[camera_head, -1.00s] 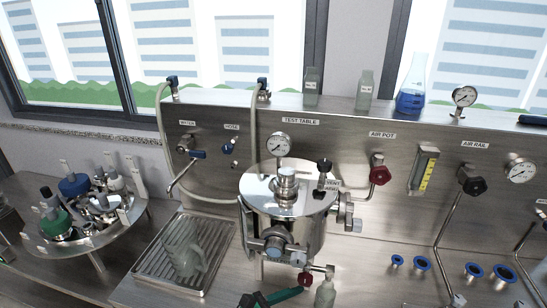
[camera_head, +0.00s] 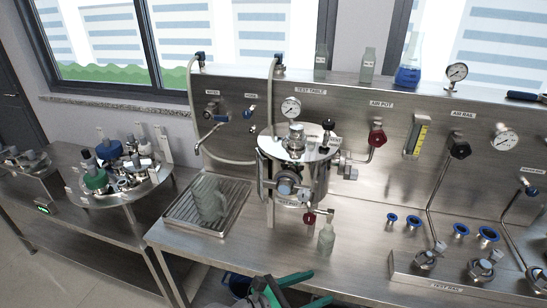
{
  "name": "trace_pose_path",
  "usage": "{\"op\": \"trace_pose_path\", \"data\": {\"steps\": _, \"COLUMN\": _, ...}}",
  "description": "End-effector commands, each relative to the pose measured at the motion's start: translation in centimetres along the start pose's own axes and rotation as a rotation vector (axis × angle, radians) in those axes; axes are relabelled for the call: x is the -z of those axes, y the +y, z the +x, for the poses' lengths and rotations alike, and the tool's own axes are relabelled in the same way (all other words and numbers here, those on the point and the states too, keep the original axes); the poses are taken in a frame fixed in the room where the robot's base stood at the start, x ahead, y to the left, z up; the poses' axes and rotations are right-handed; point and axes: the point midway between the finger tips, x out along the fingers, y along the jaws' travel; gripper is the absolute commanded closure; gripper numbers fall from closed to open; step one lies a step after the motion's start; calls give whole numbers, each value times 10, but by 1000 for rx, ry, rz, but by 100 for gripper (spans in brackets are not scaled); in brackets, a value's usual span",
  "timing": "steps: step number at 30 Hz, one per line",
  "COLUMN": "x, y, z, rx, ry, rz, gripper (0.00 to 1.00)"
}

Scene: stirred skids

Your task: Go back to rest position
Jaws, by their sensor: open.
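My gripper (camera_head: 318,287) shows at the bottom middle of the head view, cut off by the lower edge. Its two green fingers are apart and point right. Nothing shows between them. It is in front of the steel bench's (camera_head: 370,262) front edge, below a small glass bottle (camera_head: 326,238) that stands on the bench. The rest of my arm is mostly out of view.
A steel pot (camera_head: 316,178) with gauge and red-knobbed valve stands behind the bottle. A glass jug (camera_head: 208,200) stands on a drip tray (camera_head: 235,211) to the left. A round rack (camera_head: 150,188) stands farther left. A blue bucket (camera_head: 236,284) is below the bench.

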Motion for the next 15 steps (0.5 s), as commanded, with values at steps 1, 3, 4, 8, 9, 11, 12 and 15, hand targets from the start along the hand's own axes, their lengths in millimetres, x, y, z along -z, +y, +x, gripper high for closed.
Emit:
{"op": "trace_pose_path", "data": {"steps": 1, "x": 4, "y": 0, "z": 0, "rx": -9, "ry": 4, "rz": 7, "gripper": 46}}
{"op": "trace_pose_path", "data": {"steps": 3, "x": 11, "y": 0, "z": 2, "rx": -29, "ry": 11, "rz": 28, "gripper": 46}}
{"op": "trace_pose_path", "data": {"steps": 4, "x": 14, "y": 0, "z": 2, "rx": -39, "ry": 14, "rz": 38, "gripper": 46}}
{"op": "trace_pose_path", "data": {"steps": 8, "x": 29, "y": 1, "z": 3, "rx": -81, "ry": 32, "rz": 84, "gripper": 46}}
{"op": "trace_pose_path", "data": {"steps": 9, "x": 34, "y": 1, "z": 3, "rx": -95, "ry": 38, "rz": 100, "gripper": 46}}
{"op": "trace_pose_path", "data": {"steps": 11, "x": 41, "y": 1, "z": 3, "rx": -118, "ry": 50, "rz": 128, "gripper": 46}}
{"op": "trace_pose_path", "data": {"steps": 12, "x": 47, "y": 1, "z": 2, "rx": -133, "ry": 60, "rz": 147, "gripper": 46}}
{"op": "trace_pose_path", "data": {"steps": 15, "x": 63, "y": 1, "z": 1, "rx": -176, "ry": 87, "rz": 204, "gripper": 46}}
